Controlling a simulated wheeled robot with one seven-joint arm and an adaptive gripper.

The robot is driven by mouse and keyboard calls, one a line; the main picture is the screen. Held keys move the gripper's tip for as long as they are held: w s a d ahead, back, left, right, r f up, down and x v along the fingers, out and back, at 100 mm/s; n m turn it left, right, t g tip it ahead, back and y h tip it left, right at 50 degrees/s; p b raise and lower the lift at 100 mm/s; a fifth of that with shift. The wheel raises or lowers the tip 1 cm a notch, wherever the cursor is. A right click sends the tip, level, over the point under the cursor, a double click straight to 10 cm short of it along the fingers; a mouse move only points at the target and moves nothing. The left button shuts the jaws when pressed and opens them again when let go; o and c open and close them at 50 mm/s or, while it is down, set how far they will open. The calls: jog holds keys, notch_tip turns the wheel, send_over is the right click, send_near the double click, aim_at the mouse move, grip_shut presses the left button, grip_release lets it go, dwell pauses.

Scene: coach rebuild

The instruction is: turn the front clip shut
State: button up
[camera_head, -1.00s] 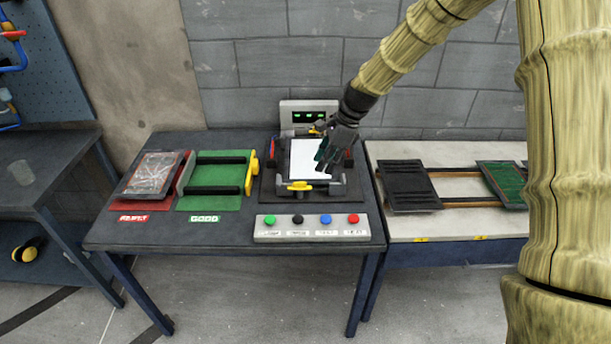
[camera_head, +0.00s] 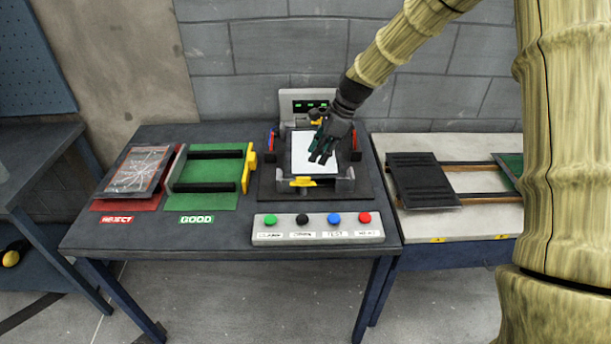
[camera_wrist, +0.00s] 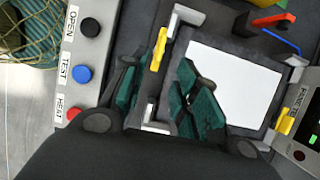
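The front clip (camera_head: 303,182) is a yellow bar at the front edge of the black test fixture (camera_head: 268,183). It lies roughly along that edge, and also shows in the wrist view (camera_wrist: 158,49) close to one fingertip. A flat white panel (camera_head: 301,160) lies in the fixture. My gripper (camera_head: 322,155) is above the panel, behind the clip in the head view. Part of the clip's surroundings is hidden by a finger; contact cannot be told.
A button strip (camera_head: 318,238) lies in front of the fixture. A grey display unit (camera_head: 297,97) stands behind it. A green GOOD tray (camera_head: 202,202) and a red REJECT tray (camera_head: 102,204) are to the left. A pale bench (camera_head: 432,228) with a dark panel (camera_head: 420,182) is right.

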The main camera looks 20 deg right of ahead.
aim_at(307, 177)
jog(key=shift+p+x, duration=1.25)
jog(key=shift+x, duration=3.65)
jog(key=shift+d, duration=0.1)
grip_shut()
